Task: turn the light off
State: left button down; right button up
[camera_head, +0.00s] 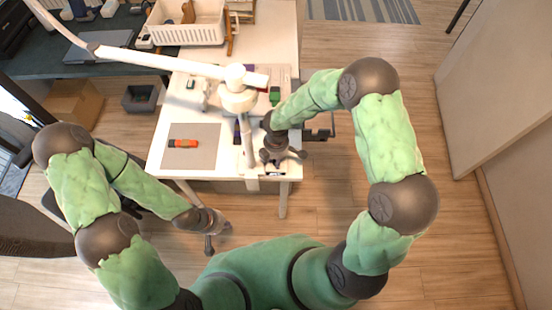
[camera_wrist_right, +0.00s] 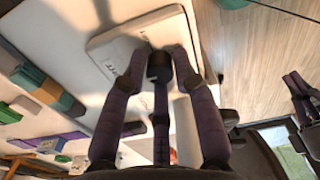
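A white jointed lamp (camera_head: 170,63) reaches over the white table from the upper left, with a post at the table's middle. I cannot tell whether it is lit. My right gripper (camera_head: 283,160) is over the table's front right corner, pointing down with its dark fingers spread. In the right wrist view its fingertips (camera_wrist_right: 161,62) are over a flat white panel (camera_wrist_right: 115,48) with small dark lettering. Contact with the panel cannot be told, and the fingers hide part of it. My left gripper (camera_head: 212,229) is low in front of the table, its fingers apart and empty.
A grey mat (camera_head: 205,156) with an orange object (camera_head: 183,143) lies on the table's left. A white basket (camera_head: 187,25) stands behind, and a green block (camera_head: 275,95) near the lamp post. Open wood floor (camera_head: 455,235) lies to the right.

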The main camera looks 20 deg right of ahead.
jog(key=shift+o, duration=0.6)
jog(key=shift+r, duration=0.1)
jog(key=shift+r, duration=0.35)
notch_tip(320, 180, up, 11)
jog(key=s+a+f+m+y+b, duration=0.1)
jog(key=s+f+m+y, duration=0.1)
jog(key=s+f+m, duration=0.6)
jog(key=s+a+f+m+y+b, duration=0.1)
jog(key=s+a+f+m+y, duration=0.1)
jog(key=s+f+m, duration=0.6)
jog(key=shift+f+m+b, duration=0.3)
jog(key=shift+f+m, duration=1.5)
jog(key=shift+f, duration=1.8)
